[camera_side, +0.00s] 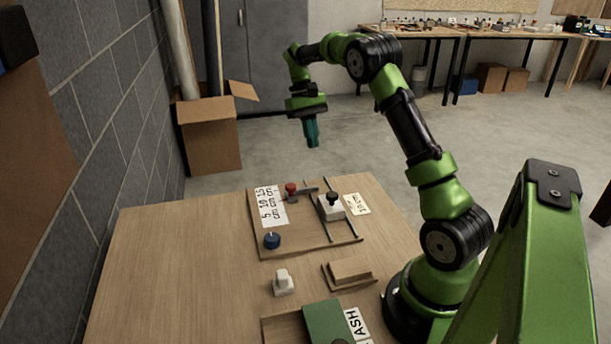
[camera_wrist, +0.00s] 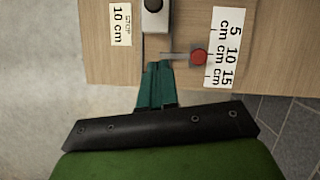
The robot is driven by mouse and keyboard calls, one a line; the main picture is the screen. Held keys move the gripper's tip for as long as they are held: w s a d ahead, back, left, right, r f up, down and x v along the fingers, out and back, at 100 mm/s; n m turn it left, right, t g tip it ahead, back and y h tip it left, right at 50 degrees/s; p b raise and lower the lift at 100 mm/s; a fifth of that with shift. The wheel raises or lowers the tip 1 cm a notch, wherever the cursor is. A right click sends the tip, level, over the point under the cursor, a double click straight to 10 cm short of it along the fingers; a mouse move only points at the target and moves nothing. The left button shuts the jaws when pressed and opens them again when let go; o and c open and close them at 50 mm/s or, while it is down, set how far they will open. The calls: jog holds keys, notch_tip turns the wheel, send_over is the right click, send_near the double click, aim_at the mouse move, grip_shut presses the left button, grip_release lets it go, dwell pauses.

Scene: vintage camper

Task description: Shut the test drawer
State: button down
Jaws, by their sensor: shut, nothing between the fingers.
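No part is labelled as the test drawer, and I cannot tell for sure which it is. A wooden board (camera_side: 300,229) on the table carries two dark rails, a white block with a black knob (camera_side: 331,208) between them, a red knob (camera_side: 291,188) on a grey bar, and a blue knob (camera_side: 272,240). My gripper (camera_side: 313,144) is shut and empty, pointing down, above and beyond the board's far edge. In the wrist view my gripper (camera_wrist: 157,66) shows closed teal fingers below the white block (camera_wrist: 154,18) and left of the red knob (camera_wrist: 199,57).
A scale card (camera_side: 271,207) reads 5, 10, 15 cm; a stop card (camera_side: 357,204) reads 10 cm. A white piece (camera_side: 284,282), a wooden block (camera_side: 350,270) and a green box (camera_side: 327,322) stand nearer. The table's left side (camera_side: 170,270) is clear.

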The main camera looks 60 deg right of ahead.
send_near(323, 196)
notch_tip(323, 196, down, 3)
jog(key=shift+w+d+f, duration=0.1)
jog(key=shift+d+f, duration=0.05)
jog(key=shift+s+a, duration=0.6)
jog(key=shift+s, duration=0.3)
jog(key=shift+s+a, duration=0.45)
jog(key=shift+s, duration=0.3)
jog(key=s+a, duration=0.5)
jog(key=shift+s+a, duration=0.1)
jog(key=shift+f, duration=0.1)
